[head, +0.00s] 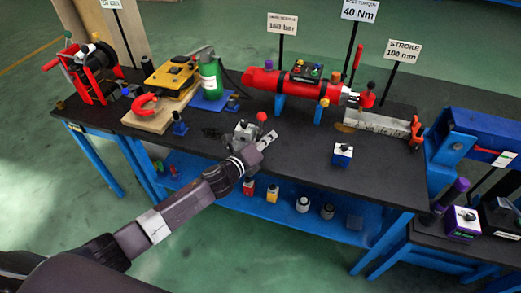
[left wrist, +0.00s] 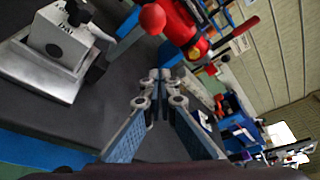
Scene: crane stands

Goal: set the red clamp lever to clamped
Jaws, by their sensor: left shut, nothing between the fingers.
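A grey fixture (head: 245,131) with a red ball knob (head: 262,116) stands on the black bench near its front edge. In the left wrist view a pale block on a metal base (left wrist: 58,45) is at the upper left, and a red ball (left wrist: 152,18) is at the top. A slim red lever (head: 357,57) rises at the right end of the red cylinder (head: 285,82). I cannot tell for sure which is the clamp lever. My left gripper (head: 270,137) is shut and empty, just right of the grey fixture; its fingers (left wrist: 160,77) meet in the left wrist view.
A white-and-blue box (head: 343,154) stands to the right of my left gripper. A wooden board with a red horseshoe shape (head: 145,103) and a green bottle (head: 210,77) are at the left. The bench's front middle is mostly clear.

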